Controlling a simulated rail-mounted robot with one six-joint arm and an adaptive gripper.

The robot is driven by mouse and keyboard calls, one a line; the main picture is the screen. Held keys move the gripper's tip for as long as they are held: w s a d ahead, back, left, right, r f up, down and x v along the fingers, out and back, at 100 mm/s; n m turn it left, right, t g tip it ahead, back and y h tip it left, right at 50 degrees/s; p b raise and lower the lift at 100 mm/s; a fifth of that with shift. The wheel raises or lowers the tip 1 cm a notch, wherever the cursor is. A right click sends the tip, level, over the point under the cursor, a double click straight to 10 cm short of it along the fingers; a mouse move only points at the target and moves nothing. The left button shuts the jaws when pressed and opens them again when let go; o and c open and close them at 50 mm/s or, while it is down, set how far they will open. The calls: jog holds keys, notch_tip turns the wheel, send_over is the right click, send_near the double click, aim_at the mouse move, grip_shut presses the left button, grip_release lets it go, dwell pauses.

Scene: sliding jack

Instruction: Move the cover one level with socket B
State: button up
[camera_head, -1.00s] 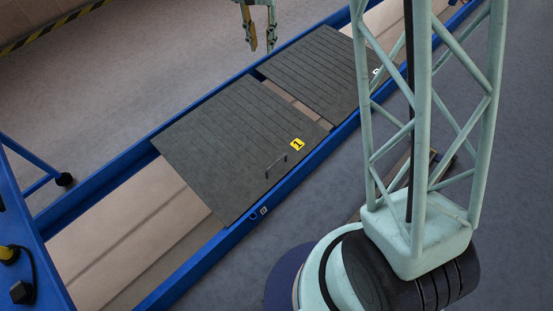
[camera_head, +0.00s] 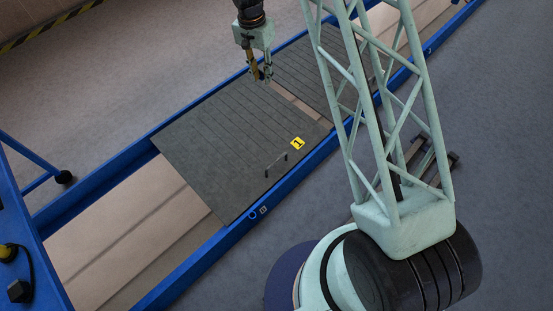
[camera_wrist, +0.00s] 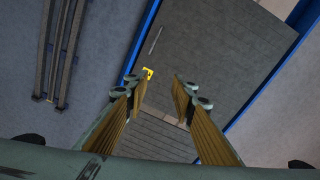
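Cover one (camera_head: 225,140) is a dark grey ribbed plate with a yellow label "1" (camera_head: 298,143) and a small bar handle (camera_head: 276,165) near its front edge. It lies across the blue-railed track. My gripper (camera_head: 262,77) hangs above the far right part of cover one, apart from it. In the wrist view, its two fingers (camera_wrist: 164,95) are spread with nothing between them. Cover one (camera_wrist: 215,60), its label (camera_wrist: 148,73) and its handle (camera_wrist: 156,40) lie beyond the fingertips. A small white socket mark (camera_head: 263,209) sits on the front rail, its letter too small to read.
A second grey cover (camera_head: 310,75) lies to the right, with a narrow beige gap between. The beige track bed (camera_head: 125,225) is bare to the left. Blue rails (camera_head: 190,265) edge the track. Dark bars (camera_wrist: 62,50) lie on the floor beside it.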

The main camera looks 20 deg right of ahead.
jog(key=s+d+f+m+g, duration=0.1)
jog(key=s+f, duration=0.1)
jog(key=f, duration=1.9)
jog(key=s+d+f+m, duration=0.1)
jog(key=s+f+m, duration=0.1)
jog(key=f, duration=1.9)
jog(key=shift+s+f+m+g+b, duration=0.25)
jog(key=shift+f+m+g+b, duration=0.05)
jog(key=shift+f+g+b, duration=0.1)
jog(key=f+b, duration=0.1)
jog(key=f, duration=0.3)
jog(key=s+d+f+b, duration=0.1)
jog(key=f, duration=0.4)
jog(key=s+f+b, duration=0.1)
jog(key=f, duration=0.3)
jog(key=shift+s+d+f, duration=0.2)
jog(key=shift+f, duration=0.05)
jog(key=shift+c, duration=0.2)
grip_shut()
